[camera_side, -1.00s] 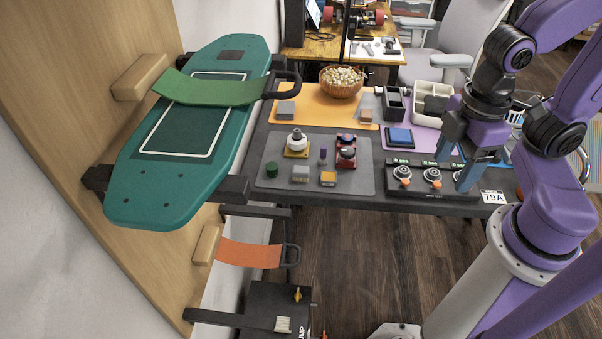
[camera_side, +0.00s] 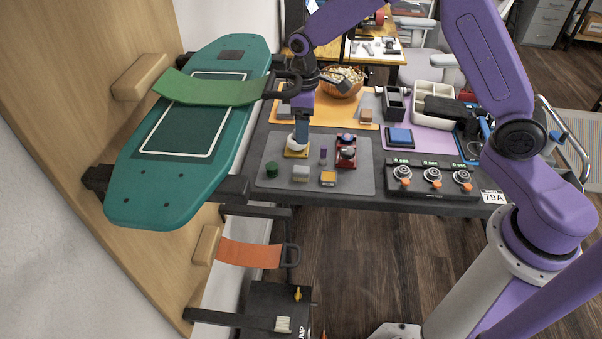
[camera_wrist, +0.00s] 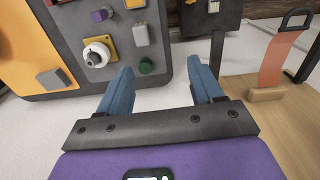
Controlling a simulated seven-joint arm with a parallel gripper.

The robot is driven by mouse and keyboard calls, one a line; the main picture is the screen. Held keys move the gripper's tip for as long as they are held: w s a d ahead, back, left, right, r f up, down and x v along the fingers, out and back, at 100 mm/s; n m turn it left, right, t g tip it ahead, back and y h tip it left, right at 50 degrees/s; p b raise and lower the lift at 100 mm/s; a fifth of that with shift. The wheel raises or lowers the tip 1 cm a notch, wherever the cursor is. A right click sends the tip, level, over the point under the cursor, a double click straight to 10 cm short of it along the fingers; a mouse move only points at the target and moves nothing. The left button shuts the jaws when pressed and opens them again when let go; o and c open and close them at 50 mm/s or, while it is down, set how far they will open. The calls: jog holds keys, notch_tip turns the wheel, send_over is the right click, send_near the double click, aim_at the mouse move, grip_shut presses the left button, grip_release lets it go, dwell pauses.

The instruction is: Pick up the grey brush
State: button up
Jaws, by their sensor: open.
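I cannot tell for sure which thing is the grey brush. A small grey block (camera_side: 286,109) lies on the orange mat in the side view. A grey block also shows at the left of the wrist view (camera_wrist: 52,78), by the mat's edge. Another pale grey block (camera_side: 300,174) sits on the dark grey mat, and it shows in the wrist view too (camera_wrist: 140,35). My gripper (camera_side: 302,138) points down over the left part of the table, near the white knob on a yellow base (camera_side: 296,148). In the wrist view my gripper (camera_wrist: 160,78) has its blue fingers apart with nothing between them.
A teal board (camera_side: 180,175) with a green strap (camera_side: 215,92) stands along the left, close to my gripper. A green knob (camera_side: 272,169), a purple peg (camera_side: 323,155) and red parts (camera_side: 346,152) stand on the grey mat. A popcorn bowl (camera_side: 341,90) is behind.

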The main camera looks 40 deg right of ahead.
jog(key=w+d+f, duration=0.2)
jog(key=w+f, duration=0.1)
send_near(301, 169)
jog(key=f, duration=0.5)
jog(key=shift+s+a+f, duration=0.1)
jog(key=shift+s+a, duration=0.1)
jog(key=shift+w+d+f, duration=0.15)
jog(key=shift+f, duration=1.2)
jog(key=shift+w+d+f, duration=0.1)
jog(key=shift+f, duration=1.2)
jog(key=c, duration=1.1)
jog(key=shift+o, duration=0.2)
